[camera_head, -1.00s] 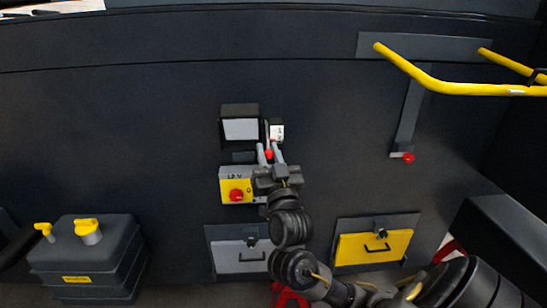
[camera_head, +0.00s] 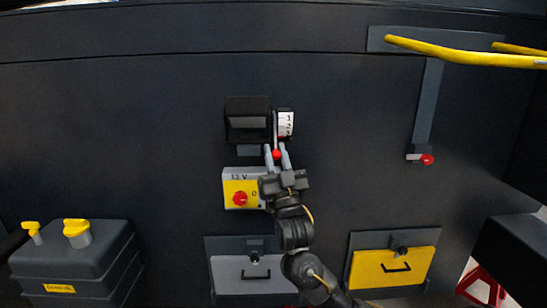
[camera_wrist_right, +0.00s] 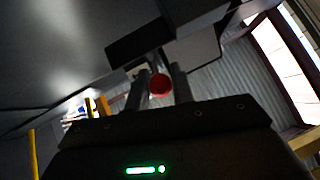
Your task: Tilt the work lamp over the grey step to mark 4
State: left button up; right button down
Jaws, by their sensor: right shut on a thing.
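The work lamp (camera_head: 247,107) is a black box on the dark wall, above the grey step (camera_head: 240,284). A white scale plate (camera_head: 286,123) with small marks and a red pointer area sits at its right side; I cannot read the numbers. A thin lever with a red knob (camera_head: 277,154) hangs beside the lamp. My right gripper (camera_head: 277,156) comes from below, its fingers shut on the red knob. In the right wrist view the red knob (camera_wrist_right: 160,84) sits between the two fingers, below the dark lamp housing (camera_wrist_right: 140,42). My left gripper is not in view.
A yellow switch box (camera_head: 240,191) with a red knob is just below the lamp, close to my gripper. A yellow step (camera_head: 385,277) is lower right, a red-tipped lever (camera_head: 426,160) and yellow rail (camera_head: 460,54) are right. A dark tank (camera_head: 75,262) stands lower left.

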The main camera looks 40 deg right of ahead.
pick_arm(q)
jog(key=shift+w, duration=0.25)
pick_arm(e)
jog(key=shift+w+d+f, duration=0.15)
jog(key=shift+w+f, duration=0.05)
jog(key=c, duration=1.6)
grip_release()
jog(key=o, duration=0.4)
jog(key=shift+w+d+f, duration=0.1)
jog(key=shift+w+d, duration=0.05)
jog(key=shift+w, duration=0.05)
jog(key=shift+s, duration=0.1)
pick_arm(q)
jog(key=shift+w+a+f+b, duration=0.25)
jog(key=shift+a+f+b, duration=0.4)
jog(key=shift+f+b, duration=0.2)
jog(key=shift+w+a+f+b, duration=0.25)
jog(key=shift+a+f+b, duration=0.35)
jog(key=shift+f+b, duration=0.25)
pick_arm(e)
jog(key=v, duration=1)
jog(key=shift+s+f, duration=0.2)
jog(key=shift+s, duration=0.1)
